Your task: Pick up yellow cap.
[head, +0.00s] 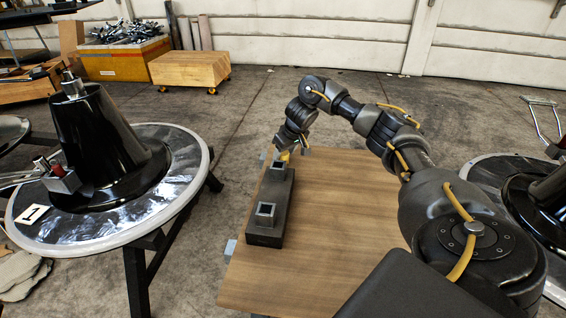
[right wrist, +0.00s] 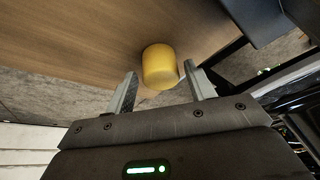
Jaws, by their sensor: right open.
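The yellow cap (right wrist: 160,66) shows in the right wrist view as a short rounded cylinder at the wooden table. In the head view only a small yellow patch of it (head: 284,157) shows, at the far end of the dark block. My right gripper (right wrist: 159,72) is open, with one finger on each side of the cap and its near part between the fingertips. Gaps show between the fingers and the cap. In the head view my right gripper (head: 283,153) reaches down at the table's far edge and partly hides the cap. My left gripper is not in view.
A dark block (head: 265,241) with two raised square sockets lies along the left side of the wooden table (head: 340,230). The table's middle is clear. A round stand with a black cone (head: 95,140) is at the left; another is at the right.

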